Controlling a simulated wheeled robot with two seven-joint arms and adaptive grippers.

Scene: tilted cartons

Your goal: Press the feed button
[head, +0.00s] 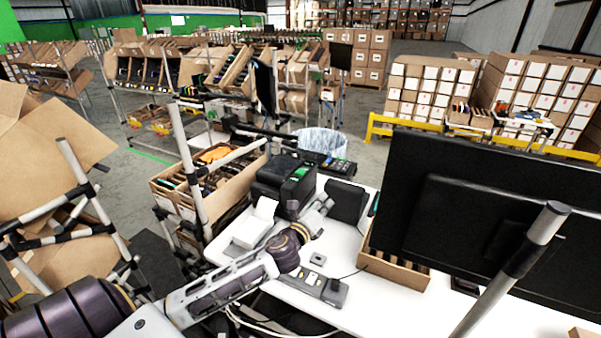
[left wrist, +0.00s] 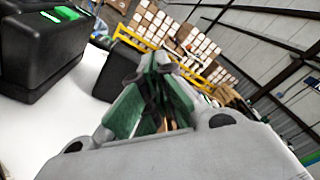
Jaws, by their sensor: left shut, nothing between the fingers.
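A black label printer (head: 285,185) with a green-lit panel stands on the white table; no separate feed button can be made out. It also shows at the left of the left wrist view (left wrist: 38,58), with a green patch on top. My left gripper (head: 324,206) is beside the printer, to its right and apart from it in the picture. In the left wrist view my left gripper (left wrist: 155,85) has its green-padded fingers shut and empty. They point past the printer towards the far shelves. My right gripper is not in view.
A dark upright device (head: 346,201) stands just right of my left gripper. A large black monitor (head: 480,200) and a metal post fill the right side. A white box (head: 253,224) sits left of the wrist. The white table (head: 345,255) has bare room in front.

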